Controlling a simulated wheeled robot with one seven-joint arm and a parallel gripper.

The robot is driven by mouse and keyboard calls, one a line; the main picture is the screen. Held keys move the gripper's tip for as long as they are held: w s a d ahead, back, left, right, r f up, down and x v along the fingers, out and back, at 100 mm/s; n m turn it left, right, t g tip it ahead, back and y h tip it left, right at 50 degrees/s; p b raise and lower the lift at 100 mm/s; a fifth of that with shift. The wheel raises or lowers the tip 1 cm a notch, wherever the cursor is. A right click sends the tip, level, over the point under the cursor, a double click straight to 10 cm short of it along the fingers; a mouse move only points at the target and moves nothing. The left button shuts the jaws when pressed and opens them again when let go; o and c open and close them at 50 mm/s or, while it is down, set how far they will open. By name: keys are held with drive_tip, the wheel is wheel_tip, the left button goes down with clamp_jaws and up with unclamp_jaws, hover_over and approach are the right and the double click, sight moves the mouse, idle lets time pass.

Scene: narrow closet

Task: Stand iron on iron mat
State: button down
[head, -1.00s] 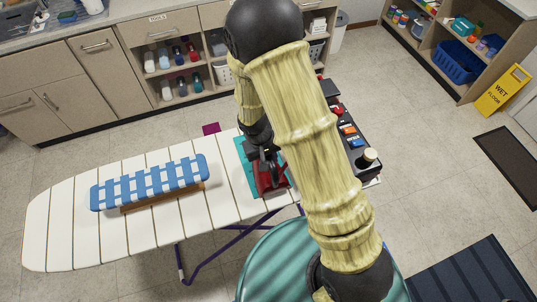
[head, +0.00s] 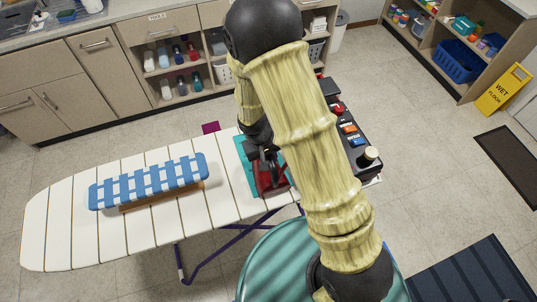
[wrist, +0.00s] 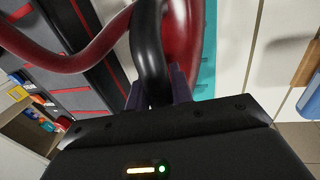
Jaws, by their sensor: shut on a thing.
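A dark red iron (head: 268,184) is over the teal iron mat (head: 242,160) at the right end of the ironing board. My gripper (head: 264,157) is shut on the iron's handle from above. In the wrist view the black handle (wrist: 150,55) runs up between the fingers (wrist: 158,88), with the red body (wrist: 183,30) behind it. The teal mat (wrist: 207,55) shows just right of the iron there. My arm hides part of the mat and the iron. I cannot tell whether the iron touches the mat.
The white striped ironing board (head: 60,235) bears a blue checked cloth on a wooden piece (head: 150,182) at left. A dark unit with coloured buttons (head: 352,142) stands right of my arm. A yellow wet floor sign (head: 503,90) stands far right. Open floor lies behind the board.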

drive_tip(key=c, duration=1.1)
unclamp_jaws()
drive_tip(key=shift+c, duration=0.2)
drive_tip(key=a+r+b, duration=0.2)
drive_tip(key=a+r, duration=0.1)
drive_tip(key=r, duration=1.4)
drive_tip(key=shift+s+a, duration=0.15)
drive_tip(key=shift+s, duration=0.2)
drive_tip(key=s+d+m+t+y, duration=0.1)
drive_tip(key=s+d, duration=0.3)
drive_tip(key=d, duration=0.3)
drive_tip(key=s+d+m+t+y, duration=0.1)
drive_tip(key=s+d, duration=0.3)
drive_tip(key=d, duration=0.4)
drive_tip(key=shift+s+f+m, duration=0.2)
drive_tip(key=shift+f+m, duration=0.1)
drive_tip(key=shift+m, duration=0.2)
